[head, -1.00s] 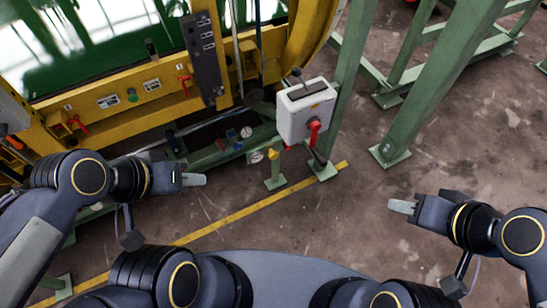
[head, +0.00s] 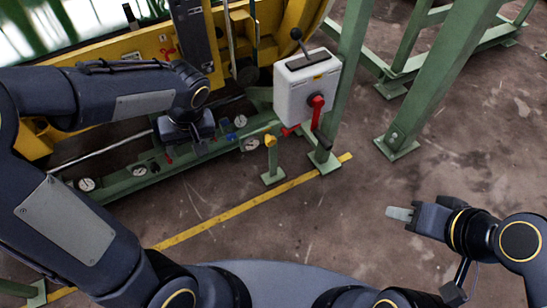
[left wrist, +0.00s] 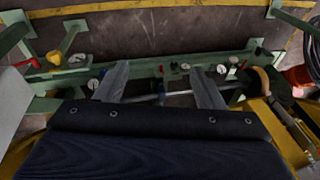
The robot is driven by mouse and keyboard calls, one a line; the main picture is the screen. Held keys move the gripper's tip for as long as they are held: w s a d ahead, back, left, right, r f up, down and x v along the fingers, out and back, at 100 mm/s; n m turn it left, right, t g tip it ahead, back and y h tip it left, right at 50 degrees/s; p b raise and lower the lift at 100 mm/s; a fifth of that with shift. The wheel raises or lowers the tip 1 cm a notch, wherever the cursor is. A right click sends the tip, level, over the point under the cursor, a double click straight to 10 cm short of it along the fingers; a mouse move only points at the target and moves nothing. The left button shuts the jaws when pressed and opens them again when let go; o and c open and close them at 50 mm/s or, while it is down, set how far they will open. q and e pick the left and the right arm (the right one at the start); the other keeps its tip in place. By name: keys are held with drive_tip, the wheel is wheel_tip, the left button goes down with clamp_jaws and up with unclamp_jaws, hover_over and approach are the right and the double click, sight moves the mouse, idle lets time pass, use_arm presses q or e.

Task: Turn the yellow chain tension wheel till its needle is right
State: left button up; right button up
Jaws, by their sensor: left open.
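A small yellow knob (head: 270,140) stands on a short green post right of the gauge rail; it looks like the yellow wheel. It also shows at upper left in the left wrist view (left wrist: 70,38). A white dial (head: 251,145) sits just left of it; its needle is too small to read. My left gripper (head: 190,136) is above the rail, left of the knob and apart from it. Its fingers (left wrist: 160,78) are spread and empty in the left wrist view. My right gripper (head: 400,213) hangs over bare floor at right; its finger gap is not clear.
The green rail (head: 110,185) carries several dials and small knobs, including a blue knob (head: 230,136). A white box (head: 304,88) with a red handle (head: 317,108) stands behind the yellow knob. Green posts rise at right. The front floor is clear.

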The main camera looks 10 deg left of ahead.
use_arm(q)
drive_tip(key=w+d+f+n+t+y+b, duration=0.15)
drive_tip(key=w+f+y+b, duration=0.6)
drive_tip(key=f, duration=0.75)
drive_tip(key=m+t+b, duration=0.3)
drive_tip(key=t+b, duration=1)
drive_tip(key=b, duration=0.1)
approach(272, 143)
drive_tip(key=w, duration=0.1)
drive_tip(key=b+x, duration=0.2)
drive_tip(key=x, duration=0.5)
drive_tip(key=shift+s+a+f, duration=0.1)
drive_tip(key=shift+a, duration=0.1)
drive_tip(key=shift+w+a, duration=0.25)
drive_tip(key=shift+w, duration=0.15)
use_arm(e)
wheel_tip(272, 143, down, 26)
use_arm(q)
drive_tip(key=shift+c, duration=0.2)
drive_tip(key=c, duration=0.9)
